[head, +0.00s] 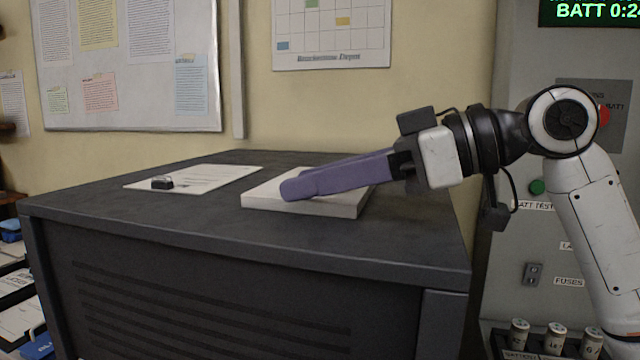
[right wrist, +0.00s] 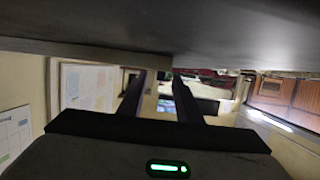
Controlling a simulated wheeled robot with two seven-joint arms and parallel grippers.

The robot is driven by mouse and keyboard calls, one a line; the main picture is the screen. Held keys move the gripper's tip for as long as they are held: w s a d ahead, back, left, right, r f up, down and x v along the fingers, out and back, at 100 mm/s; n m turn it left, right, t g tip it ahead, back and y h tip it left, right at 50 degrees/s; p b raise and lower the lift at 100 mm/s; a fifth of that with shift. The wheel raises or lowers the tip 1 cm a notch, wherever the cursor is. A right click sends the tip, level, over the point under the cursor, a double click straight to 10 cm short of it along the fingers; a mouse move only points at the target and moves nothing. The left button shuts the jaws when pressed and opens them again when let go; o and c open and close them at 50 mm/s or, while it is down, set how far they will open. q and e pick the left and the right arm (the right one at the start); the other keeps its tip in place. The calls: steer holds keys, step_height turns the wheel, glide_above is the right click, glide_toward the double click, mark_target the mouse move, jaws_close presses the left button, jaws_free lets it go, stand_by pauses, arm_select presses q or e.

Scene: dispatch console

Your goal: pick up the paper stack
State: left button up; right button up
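The paper stack (head: 345,207) is a thick, pale, flat block lying on the dark desk, toward its right side. My right gripper (head: 308,181) reaches in from the right with its purple fingers over the stack and hides part of its top. I cannot tell whether the fingers touch it. In the right wrist view the two fingers (right wrist: 162,92) stand apart with the room showing between them, so the gripper is open and empty. My left gripper is not in view.
A white sheet (head: 215,176) with a small black clip-like object (head: 162,183) lies left of the stack on the desk (head: 130,215). A wall stands behind. A grey panel with a green button (head: 538,187) stands at the right. The desk's front strip is clear.

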jaws_close()
